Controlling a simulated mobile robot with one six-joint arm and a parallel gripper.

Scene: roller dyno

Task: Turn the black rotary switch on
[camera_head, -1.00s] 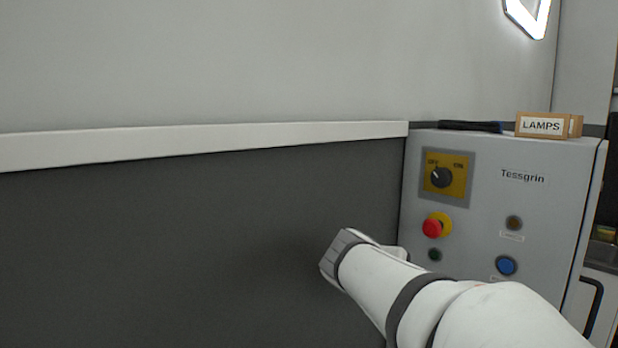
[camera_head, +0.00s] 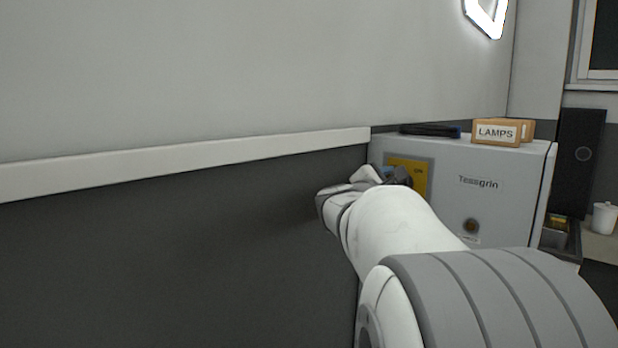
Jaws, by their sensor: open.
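The rotary switch's yellow plate (camera_head: 421,171) is on the front of the grey Tessgrin cabinet (camera_head: 510,205), right of centre. The word ON shows at the plate's upper right. My gripper (camera_head: 392,176) is at the plate, in front of the black knob. The knob is mostly hidden behind it, so I cannot tell its angle or whether the fingers touch it. My gripper is open. My white arm covers the lower left of the cabinet front, including the red and blue buttons seen earlier.
A brown amber-centred lamp (camera_head: 470,225) is low on the cabinet front. A LAMPS box (camera_head: 497,132) and a dark flat object (camera_head: 430,130) lie on the cabinet top. A white cup (camera_head: 604,217) stands at the far right. The dark wall (camera_head: 180,250) on the left is bare.

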